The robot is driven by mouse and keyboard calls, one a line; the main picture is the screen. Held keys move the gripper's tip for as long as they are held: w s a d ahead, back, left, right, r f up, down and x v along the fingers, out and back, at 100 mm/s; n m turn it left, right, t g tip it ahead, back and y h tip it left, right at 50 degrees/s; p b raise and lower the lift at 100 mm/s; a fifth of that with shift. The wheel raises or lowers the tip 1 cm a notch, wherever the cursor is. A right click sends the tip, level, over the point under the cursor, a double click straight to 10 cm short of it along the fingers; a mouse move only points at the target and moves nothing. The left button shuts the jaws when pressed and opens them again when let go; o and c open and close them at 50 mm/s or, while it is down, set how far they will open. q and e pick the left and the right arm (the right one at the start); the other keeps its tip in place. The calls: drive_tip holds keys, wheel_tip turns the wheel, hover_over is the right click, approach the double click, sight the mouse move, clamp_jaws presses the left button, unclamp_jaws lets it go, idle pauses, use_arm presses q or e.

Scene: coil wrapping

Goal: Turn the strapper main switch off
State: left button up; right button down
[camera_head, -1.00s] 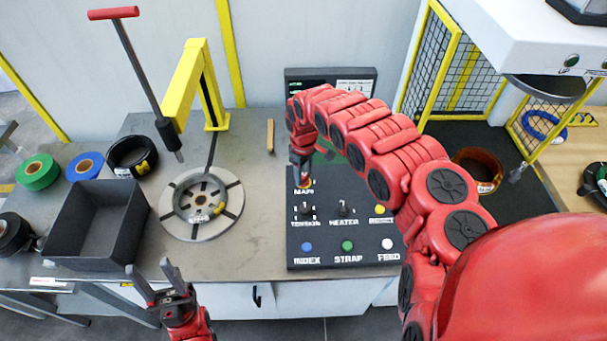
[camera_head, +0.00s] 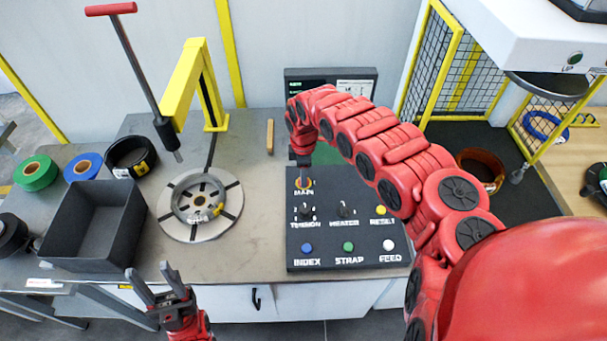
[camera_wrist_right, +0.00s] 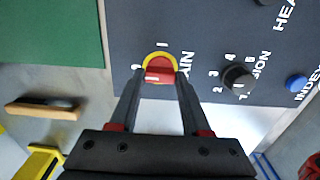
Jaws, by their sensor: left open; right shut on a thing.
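The main switch (camera_wrist_right: 160,66) is a red knob in a yellow ring on the dark control panel (camera_wrist_right: 215,30). In the head view the switch (camera_head: 304,184) is at the panel's upper left, above the word MAIN. My right gripper (camera_wrist_right: 158,82) is shut on the red knob, one finger on each side. The right wrist view shows marks to the knob's left and above it; I cannot tell for certain which one the knob points at. In the head view my right gripper (camera_head: 304,176) comes down from above. My left gripper (camera_head: 150,282) is open and empty at the table's front edge.
Below the switch are the tension (camera_head: 305,210) and heater (camera_head: 344,209) knobs and several coloured buttons. A screen (camera_head: 330,82) stands behind. Left are a round turntable (camera_head: 232,200) with a coil, a yellow post (camera_head: 184,85) and a dark bin (camera_head: 70,258).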

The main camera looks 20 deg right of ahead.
idle(0.5)
drive_tip(key=shift+c, duration=1.8)
unclamp_jaws()
drive_tip(key=shift+r, duration=0.1)
wheel_tip(320, 180, up, 17)
drive_tip(key=b, duration=0.5)
drive_tip(key=shift+r, duration=0.15)
